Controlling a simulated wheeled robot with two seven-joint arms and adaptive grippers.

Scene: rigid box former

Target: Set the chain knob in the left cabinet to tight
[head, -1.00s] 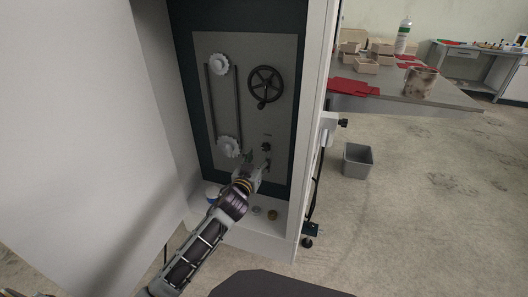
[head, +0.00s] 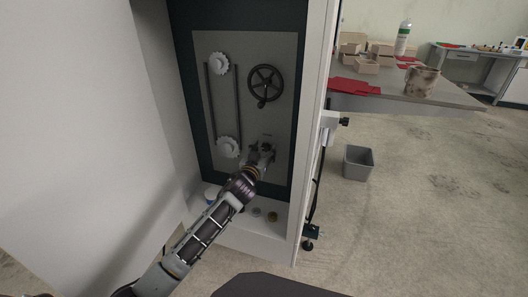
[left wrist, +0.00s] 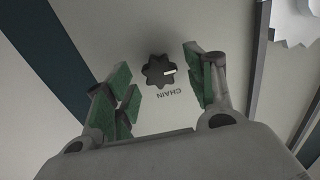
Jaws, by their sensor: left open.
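The chain knob (left wrist: 158,71) is small, dark and lobed, with a white mark pointing to the right in the left wrist view. The word CHAIN beside it appears upside down there. It sits on the grey panel (head: 222,105) inside the open left cabinet; in the head view the gripper partly covers it. My left gripper (head: 262,153) is open in front of the knob. In the left wrist view its green-padded fingers (left wrist: 160,76) stand on either side of the knob, with gaps on both sides. My right gripper is not in view.
A black handwheel (head: 265,85) is above the knob. Two white sprockets (head: 228,147) with a chain are to the left. The open cabinet door (head: 85,120) stands left of my arm. Small round items (head: 272,216) lie on the cabinet floor.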

